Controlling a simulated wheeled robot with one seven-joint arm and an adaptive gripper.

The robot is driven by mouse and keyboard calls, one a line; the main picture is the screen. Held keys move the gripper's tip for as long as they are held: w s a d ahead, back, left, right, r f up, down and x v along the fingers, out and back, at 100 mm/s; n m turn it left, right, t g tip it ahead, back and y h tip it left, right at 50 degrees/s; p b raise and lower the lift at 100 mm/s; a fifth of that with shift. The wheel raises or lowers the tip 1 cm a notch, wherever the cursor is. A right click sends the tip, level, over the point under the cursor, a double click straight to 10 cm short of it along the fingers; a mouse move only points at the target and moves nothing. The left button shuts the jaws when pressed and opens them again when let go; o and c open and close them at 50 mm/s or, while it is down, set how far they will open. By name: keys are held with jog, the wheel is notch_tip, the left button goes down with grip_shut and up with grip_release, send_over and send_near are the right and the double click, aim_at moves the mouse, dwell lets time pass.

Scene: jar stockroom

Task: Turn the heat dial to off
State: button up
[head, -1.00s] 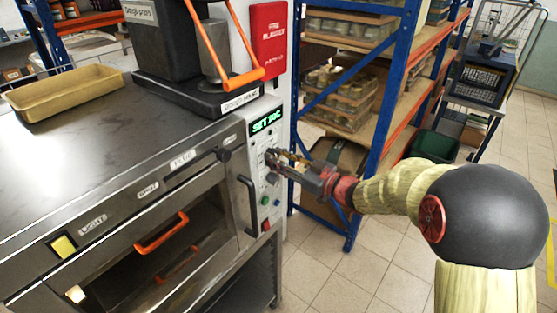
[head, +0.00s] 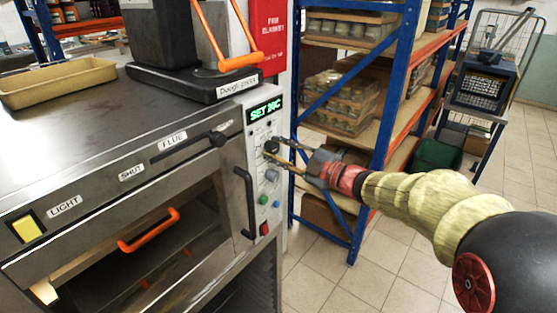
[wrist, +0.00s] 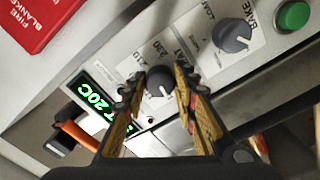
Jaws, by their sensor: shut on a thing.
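The heat dial (wrist: 160,82), a dark round knob with a white pointer line, sits on the oven's control panel beside a printed scale with 210 and 230. My gripper (wrist: 160,78) has its two yellow-lined fingers on either side of the dial, closed on it. In the head view my gripper (head: 284,150) reaches the panel from the right and partly covers the heat dial (head: 269,146). The green display (head: 264,112) above the dial reads SET 20C. The off mark is not visible.
A second dial (wrist: 232,35), labelled BAKE, and a green button (wrist: 292,15) lie along the same panel. The black door handle (head: 247,202) stands out left of the panel. A blue rack (head: 385,130) stands close behind my arm.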

jog(key=n+b, duration=0.4)
jog(key=shift+f+n+b, duration=0.25)
jog(key=shift+n+b, duration=0.05)
jog(key=n+b, duration=0.3)
jog(key=shift+r+n+b, duration=0.15)
jog(key=shift+n+b, duration=0.2)
jog(key=shift+n, duration=0.05)
jog(key=o, duration=1.1)
jog(key=shift+r, duration=0.1)
jog(key=shift+o, duration=0.2)
jog(key=v, duration=1.2)
